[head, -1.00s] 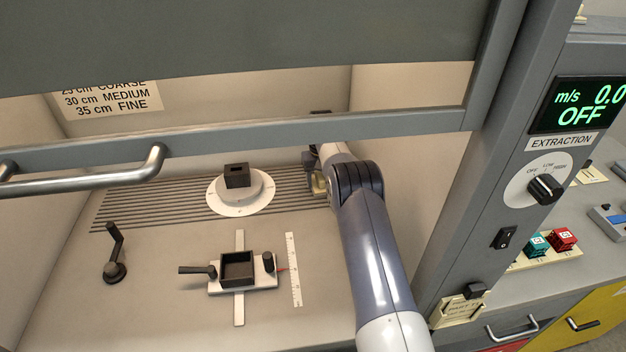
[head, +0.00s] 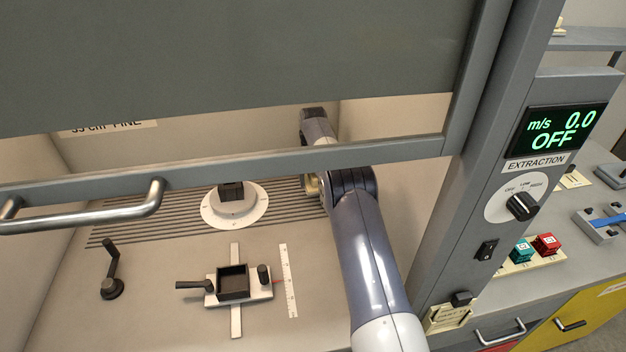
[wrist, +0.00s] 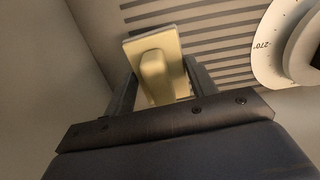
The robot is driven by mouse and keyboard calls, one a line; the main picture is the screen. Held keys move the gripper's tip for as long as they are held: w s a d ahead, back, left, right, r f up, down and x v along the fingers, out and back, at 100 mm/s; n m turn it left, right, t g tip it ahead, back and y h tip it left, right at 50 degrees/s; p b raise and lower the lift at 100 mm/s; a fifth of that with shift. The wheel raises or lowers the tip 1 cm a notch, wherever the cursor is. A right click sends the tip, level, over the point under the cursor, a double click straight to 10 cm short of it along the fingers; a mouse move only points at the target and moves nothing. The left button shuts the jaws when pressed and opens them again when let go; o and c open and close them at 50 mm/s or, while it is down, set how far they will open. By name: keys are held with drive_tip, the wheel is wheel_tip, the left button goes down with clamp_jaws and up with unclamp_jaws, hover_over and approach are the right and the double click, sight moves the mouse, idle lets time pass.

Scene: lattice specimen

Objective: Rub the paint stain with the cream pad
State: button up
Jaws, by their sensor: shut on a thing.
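The cream pad (wrist: 150,48) is a flat cream plate with a raised grip block. In the wrist view my gripper (wrist: 155,85) is shut on that block, one finger on each side. The pad is over the slotted back part of the hood floor; I cannot tell whether it touches. In the head view my arm reaches under the sash, and the pad (head: 312,187) shows only as a small cream patch beside my arm, right of the round dial. No paint stain can be made out in either view.
A white dial with a dark block (head: 234,205) stands left of my arm. A black-handled fixture (head: 238,284) and ruler (head: 288,282) are nearer. A crank (head: 110,275) stands left. The right frame post is close to my arm.

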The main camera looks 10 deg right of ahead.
drive_tip(key=shift+r, duration=0.25)
drive_tip(key=shift+r+p, duration=0.7)
drive_tip(key=shift+r, duration=0.85)
